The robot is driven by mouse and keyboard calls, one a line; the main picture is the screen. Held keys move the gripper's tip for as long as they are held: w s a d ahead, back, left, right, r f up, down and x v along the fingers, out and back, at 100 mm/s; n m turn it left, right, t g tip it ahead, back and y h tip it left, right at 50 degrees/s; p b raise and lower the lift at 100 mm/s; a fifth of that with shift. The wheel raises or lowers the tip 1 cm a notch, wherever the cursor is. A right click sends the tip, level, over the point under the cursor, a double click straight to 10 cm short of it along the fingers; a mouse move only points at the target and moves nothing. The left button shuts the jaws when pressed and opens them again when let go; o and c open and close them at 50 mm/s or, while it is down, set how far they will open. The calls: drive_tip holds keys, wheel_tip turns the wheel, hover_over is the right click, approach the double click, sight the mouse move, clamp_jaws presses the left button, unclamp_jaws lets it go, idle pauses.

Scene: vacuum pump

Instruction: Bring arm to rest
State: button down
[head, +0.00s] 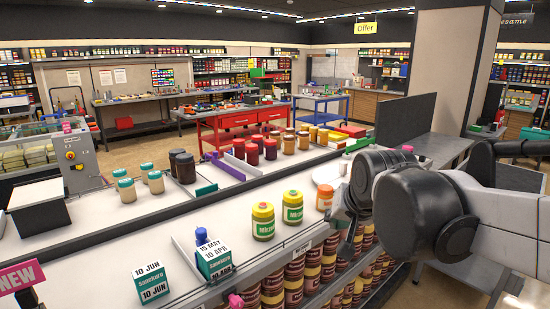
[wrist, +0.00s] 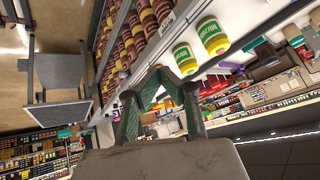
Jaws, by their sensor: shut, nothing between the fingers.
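My arm (head: 400,205) reaches in from the right side of the head view, in front of the long white counter. My gripper (head: 345,238) points down near the counter's front edge, right of the jars with yellow and orange lids. In the wrist view my gripper (wrist: 160,72) shows its fingers drawn together, with nothing held between them. Part of the gripper is hidden behind the wrist in the head view.
Yellow-lidded jars (head: 263,222) and (head: 292,207) and an orange-lidded jar (head: 324,197) stand on the counter (head: 150,230). Stacked jars fill the shelf below. A dark panel (head: 405,125) rises behind my arm. A grey table (wrist: 62,75) appears in the wrist view.

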drive_tip(key=s+d+f+n+b, duration=0.1)
drive_tip(key=s+d+f, duration=0.2)
drive_tip(key=s, duration=0.6)
drive_tip(key=s+d+f+n+g, duration=0.1)
drive_tip(key=s+d+f, duration=0.2)
drive_tip(key=s+f, duration=0.3)
drive_tip(key=s, duration=0.3)
drive_tip(key=shift+s+f+h+b, duration=0.3)
drive_tip(key=shift+f+h+b, duration=0.05)
drive_tip(key=shift+h+b, duration=0.05)
